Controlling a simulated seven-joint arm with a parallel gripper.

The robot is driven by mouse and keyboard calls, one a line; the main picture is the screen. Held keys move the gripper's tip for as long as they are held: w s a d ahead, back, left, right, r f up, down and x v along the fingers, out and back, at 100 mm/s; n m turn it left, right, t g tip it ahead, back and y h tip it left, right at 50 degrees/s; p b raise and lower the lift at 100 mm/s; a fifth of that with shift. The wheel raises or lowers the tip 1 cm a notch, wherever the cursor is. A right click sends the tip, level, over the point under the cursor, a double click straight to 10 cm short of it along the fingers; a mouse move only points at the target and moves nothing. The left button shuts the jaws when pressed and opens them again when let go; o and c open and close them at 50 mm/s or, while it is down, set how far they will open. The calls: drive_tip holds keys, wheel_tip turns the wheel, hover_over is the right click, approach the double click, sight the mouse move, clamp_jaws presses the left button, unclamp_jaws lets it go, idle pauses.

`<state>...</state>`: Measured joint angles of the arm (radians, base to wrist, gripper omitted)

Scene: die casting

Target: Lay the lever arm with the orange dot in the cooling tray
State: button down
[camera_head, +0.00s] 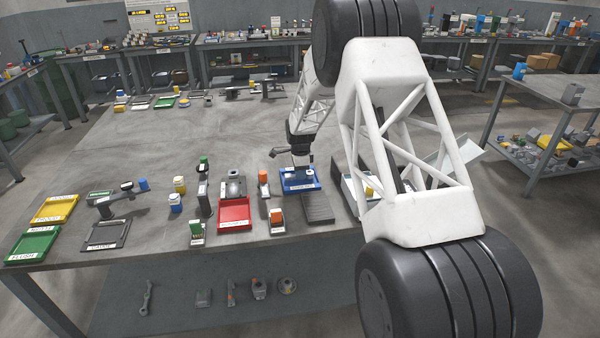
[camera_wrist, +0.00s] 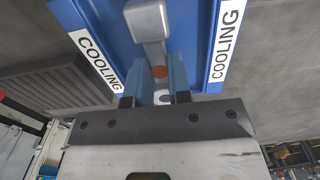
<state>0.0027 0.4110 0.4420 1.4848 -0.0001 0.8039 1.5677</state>
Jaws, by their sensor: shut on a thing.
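The blue cooling tray (camera_head: 301,189) lies near the front of the bench, right of the red tray. In the wrist view its blue wall (camera_wrist: 200,40) and two white COOLING labels show on both sides of my fingers. My gripper (camera_wrist: 160,82) is over the tray, shut on a grey lever arm (camera_wrist: 150,25). The orange dot (camera_wrist: 159,71) shows between the fingers, and a blocky end points away from the gripper. In the head view my gripper (camera_head: 301,158) is above the tray's back part. I cannot tell whether the lever arm touches the tray floor.
A red tray (camera_head: 235,214) and small orange-topped parts (camera_head: 277,217) stand to the left. Yellow (camera_head: 55,209) and green (camera_head: 34,245) trays lie far left. The middle of the bench is mostly clear.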

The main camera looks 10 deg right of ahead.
drive_tip(key=shift+f, duration=0.5)
idle(0.8)
drive_tip(key=c, duration=0.6)
unclamp_jaws()
drive_tip(key=shift+c, duration=0.2)
drive_tip(key=shift+r, duration=0.1)
drive_tip(key=shift+r, duration=3.85)
drive_tip(key=shift+r, duration=0.1)
